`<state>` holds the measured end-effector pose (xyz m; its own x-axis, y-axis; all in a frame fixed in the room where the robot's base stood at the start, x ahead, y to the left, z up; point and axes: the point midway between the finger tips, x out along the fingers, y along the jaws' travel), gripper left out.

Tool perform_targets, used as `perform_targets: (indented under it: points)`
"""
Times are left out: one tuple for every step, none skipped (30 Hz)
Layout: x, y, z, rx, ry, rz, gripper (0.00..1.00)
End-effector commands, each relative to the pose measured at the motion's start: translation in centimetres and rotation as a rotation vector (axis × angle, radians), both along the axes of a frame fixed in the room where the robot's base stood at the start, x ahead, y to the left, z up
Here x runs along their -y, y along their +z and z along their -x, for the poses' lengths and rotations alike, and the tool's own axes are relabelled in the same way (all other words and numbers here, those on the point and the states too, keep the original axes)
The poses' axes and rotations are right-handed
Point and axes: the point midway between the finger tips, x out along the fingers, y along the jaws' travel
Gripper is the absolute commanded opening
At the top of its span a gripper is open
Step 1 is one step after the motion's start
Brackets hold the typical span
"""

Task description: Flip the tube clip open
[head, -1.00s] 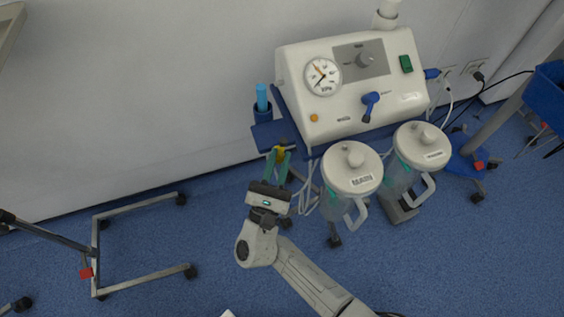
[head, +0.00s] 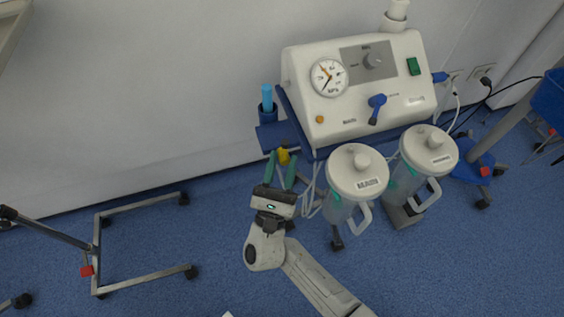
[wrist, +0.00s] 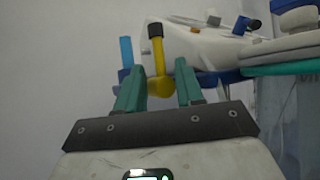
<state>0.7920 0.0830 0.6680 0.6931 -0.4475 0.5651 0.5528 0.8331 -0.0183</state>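The tube clip appears to be the yellow part with a dark tip (wrist: 157,52). In the wrist view it stands upright, with a wider yellow base between my fingers. In the head view only a small yellow patch of it (head: 284,156) shows, by the machine's blue shelf. My gripper (head: 281,160) has two green fingers and is open, with a clear gap between them. In the wrist view the fingertips (wrist: 160,68) stand on either side of the yellow part, with space on both sides. Whether the tips reach as deep as the clip, I cannot tell.
The white suction machine (head: 355,90) stands just behind, with a blue side shelf (head: 277,137) and a light-blue cylinder (head: 267,97) in a holder. Two lidded jars (head: 357,172) (head: 428,150) are close on the right.

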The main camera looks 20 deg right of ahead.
Motion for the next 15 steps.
perform_targets:
  points:
    - [0.1, -0.1, 0.0, -0.003, -0.001, 0.000, 0.38]
    - [0.1, -0.1, 0.0, -0.003, -0.001, 0.000, 0.38]
    - [0.1, 0.0, 0.0, -0.001, -0.001, 0.000, 0.38]
    - [0.1, 0.0, 0.0, 0.000, -0.002, 0.000, 0.38]
    - [0.1, 0.0, 0.0, 0.000, -0.002, 0.000, 0.38]
    - [0.1, 0.1, 0.0, 0.002, -0.002, -0.001, 0.38]
    - [0.0, 0.1, 0.0, 0.003, -0.002, 0.000, 0.38]
    - [0.0, 0.1, 0.0, 0.003, -0.002, -0.001, 0.38]
    - [-0.1, 0.0, 0.2, 0.004, -0.002, 0.000, 0.38]
    - [-0.2, -0.2, 0.3, 0.004, -0.002, 0.000, 0.38]
    - [-0.3, -0.3, 0.5, 0.004, -0.002, 0.000, 0.38]
    - [-0.6, -0.6, 0.8, 0.004, 0.000, 0.000, 0.38]
    - [-0.8, -0.9, 1.1, 0.003, 0.001, 0.000, 0.38]
    - [-1.0, -1.2, 1.5, 0.003, 0.001, 0.000, 0.38]
    - [-1.3, -1.7, 2.0, 0.001, 0.001, 0.000, 0.38]
